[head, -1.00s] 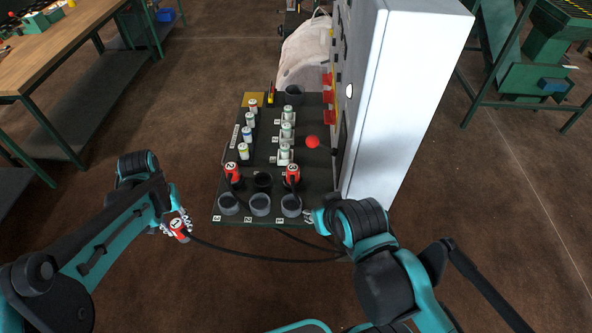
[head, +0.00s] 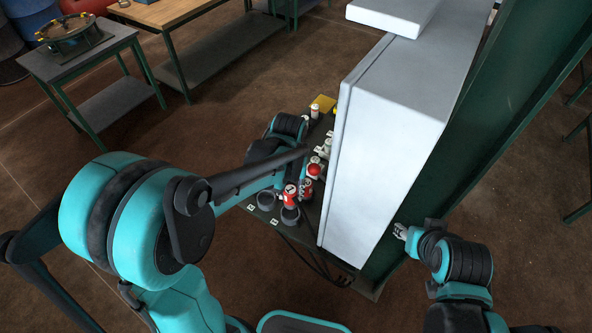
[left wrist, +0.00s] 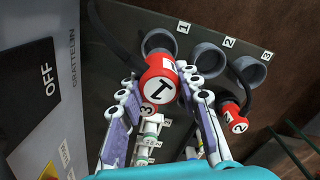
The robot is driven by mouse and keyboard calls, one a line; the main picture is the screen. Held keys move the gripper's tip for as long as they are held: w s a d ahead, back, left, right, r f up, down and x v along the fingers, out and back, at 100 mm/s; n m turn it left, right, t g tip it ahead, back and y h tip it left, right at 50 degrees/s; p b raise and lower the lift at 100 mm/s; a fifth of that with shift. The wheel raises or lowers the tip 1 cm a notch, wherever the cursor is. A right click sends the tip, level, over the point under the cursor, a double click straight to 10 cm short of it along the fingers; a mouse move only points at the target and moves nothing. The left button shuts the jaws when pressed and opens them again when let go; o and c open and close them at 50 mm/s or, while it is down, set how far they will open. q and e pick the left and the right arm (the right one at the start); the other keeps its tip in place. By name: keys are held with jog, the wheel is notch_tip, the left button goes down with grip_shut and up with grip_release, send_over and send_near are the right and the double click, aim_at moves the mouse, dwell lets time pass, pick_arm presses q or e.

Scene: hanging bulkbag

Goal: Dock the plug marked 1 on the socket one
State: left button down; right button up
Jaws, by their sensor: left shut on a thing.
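Grey cups by labels 2 (left wrist: 207,59) and 3 (left wrist: 250,70) stand alongside. A red plug marked 2 (left wrist: 236,120) is close to the right finger. White fittings (left wrist: 146,140) lie beneath the fingers. A tall white cabinet (head: 385,130) borders the board.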

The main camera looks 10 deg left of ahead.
aim_at(290, 205)
pick_arm(q)
jog(key=shift+f, duration=0.15)
jog(key=shift+s+f+b, duration=0.4)
jog(key=shift+f+b, duration=0.1)
jog(key=shift+b, duration=0.25)
jog(key=f+b, duration=0.2)
jog(key=f, duration=0.1)
jog(key=shift+w, duration=0.2)
jog(key=shift+s+f+b, duration=0.1)
jog(key=shift+f+b, duration=0.45)
jog(key=shift+f, duration=0.1)
pick_arm(e)
jog(key=f, duration=0.4)
jog(key=shift+s+f, duration=0.2)
jog(key=shift+s, duration=0.1)
pick_arm(q)
jog(key=shift+f+b, duration=0.6)
pick_arm(e)
jog(key=shift+f, duration=0.6)
pick_arm(q)
jog(key=c, duration=1.3)
grip_release()
jog(key=shift+c, duration=0.2)
jog(key=shift+r, duration=0.1)
pick_arm(e)
jog(key=shift+r, duration=0.1)
